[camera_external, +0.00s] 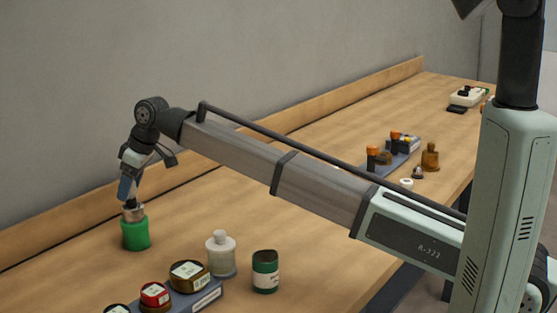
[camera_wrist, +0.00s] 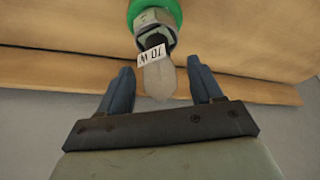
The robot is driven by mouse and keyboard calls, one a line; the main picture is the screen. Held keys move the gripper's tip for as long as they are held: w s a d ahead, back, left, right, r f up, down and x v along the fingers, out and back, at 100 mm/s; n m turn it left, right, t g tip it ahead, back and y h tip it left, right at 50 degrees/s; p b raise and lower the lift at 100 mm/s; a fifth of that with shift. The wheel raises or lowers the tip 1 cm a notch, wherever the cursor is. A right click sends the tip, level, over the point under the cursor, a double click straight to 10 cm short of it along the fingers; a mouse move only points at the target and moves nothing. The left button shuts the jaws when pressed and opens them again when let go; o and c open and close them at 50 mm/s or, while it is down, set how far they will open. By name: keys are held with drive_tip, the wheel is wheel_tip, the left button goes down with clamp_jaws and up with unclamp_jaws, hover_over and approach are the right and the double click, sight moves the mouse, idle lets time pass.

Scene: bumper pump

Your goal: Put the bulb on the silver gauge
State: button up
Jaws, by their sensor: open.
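A pale bulb (camera_wrist: 158,80) with a white label appears between the two blue fingers of my gripper (camera_wrist: 160,66) in the wrist view. The fingers are apart, with gaps beside the bulb. The bulb seems to stand in a silver-grey collar (camera_wrist: 150,20) on a green holder (camera_wrist: 172,7). In the external view my gripper (camera_external: 126,190) points down just above the green holder (camera_external: 135,234) and its silver top (camera_external: 133,214) at the left. The bulb is too small or hidden to make out there. I cannot tell for certain which thing is the silver gauge.
A grey tray (camera_external: 207,300) with red and brown pots, a whitish stoppered bottle (camera_external: 221,254) and a dark green jar (camera_external: 265,272) stand at the front. Another tray (camera_external: 397,162) and an amber bottle (camera_external: 430,157) stand farther right. The middle of the wooden bench is clear.

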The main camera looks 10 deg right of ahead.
drive_tip(key=v, duration=1.2)
drive_tip(key=shift+r, duration=0.2)
